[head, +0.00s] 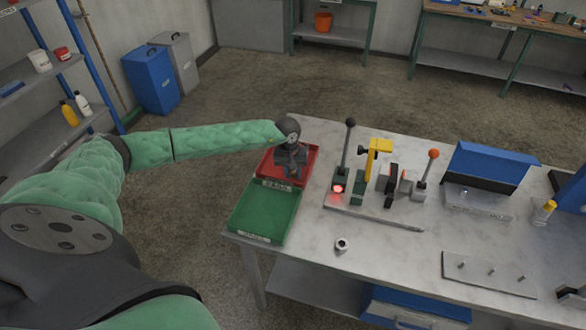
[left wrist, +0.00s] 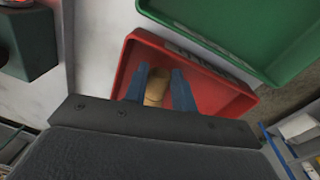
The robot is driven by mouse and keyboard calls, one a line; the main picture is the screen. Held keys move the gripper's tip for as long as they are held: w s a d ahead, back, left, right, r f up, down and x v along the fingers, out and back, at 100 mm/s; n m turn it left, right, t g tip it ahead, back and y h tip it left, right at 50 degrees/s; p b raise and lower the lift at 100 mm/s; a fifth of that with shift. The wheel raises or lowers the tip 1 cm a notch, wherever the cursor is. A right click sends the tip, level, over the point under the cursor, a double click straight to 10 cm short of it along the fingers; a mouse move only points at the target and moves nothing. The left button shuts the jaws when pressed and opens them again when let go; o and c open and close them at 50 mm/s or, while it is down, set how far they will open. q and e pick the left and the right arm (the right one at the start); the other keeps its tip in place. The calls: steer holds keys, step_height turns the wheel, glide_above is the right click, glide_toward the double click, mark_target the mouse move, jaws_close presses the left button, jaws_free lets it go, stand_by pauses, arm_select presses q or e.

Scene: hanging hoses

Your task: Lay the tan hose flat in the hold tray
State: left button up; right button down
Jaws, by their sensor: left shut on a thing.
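My left gripper (head: 291,170) is over the red tray (head: 310,158) at the table's left end. In the left wrist view its two blue fingers (left wrist: 157,92) are shut on a short tan piece, which I take for the tan hose (left wrist: 156,86). The red tray (left wrist: 226,98) lies beneath and around it in that view. I cannot tell whether the hose touches the tray floor. In the head view the gripper hides the hose. An empty green tray (head: 265,212) adjoins the red one. The tray labels are too small to read surely. My right gripper is not in view.
A fixture with a black-knobbed lever (head: 349,124), a yellow clamp (head: 378,147) and an orange-knobbed lever (head: 433,154) stands right of the trays. A small metal nut (head: 341,245) and a pegged plate (head: 489,273) lie in front. The table's front left is mostly clear.

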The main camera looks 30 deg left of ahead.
arm_select(q)
steer(key=shift+f, duration=0.15)
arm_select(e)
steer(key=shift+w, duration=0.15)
arm_select(q)
steer(key=o, duration=1.1)
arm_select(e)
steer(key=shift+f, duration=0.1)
arm_select(q)
steer(key=shift+r+b, duration=0.4)
steer(key=shift+r, duration=0.05)
steer(key=shift+s+a+r+b, duration=0.15)
steer(key=shift+r+b, duration=0.65)
steer(key=shift+r, duration=0.95)
steer(key=shift+s+a+r+b, duration=0.1)
steer(key=shift+r+b, duration=0.65)
steer(key=shift+r, duration=0.95)
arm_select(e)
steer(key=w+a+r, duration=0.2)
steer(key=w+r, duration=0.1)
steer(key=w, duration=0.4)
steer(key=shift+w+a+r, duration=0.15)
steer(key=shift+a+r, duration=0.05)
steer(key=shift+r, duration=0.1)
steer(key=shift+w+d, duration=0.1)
arm_select(q)
steer(key=shift+f, duration=0.1)
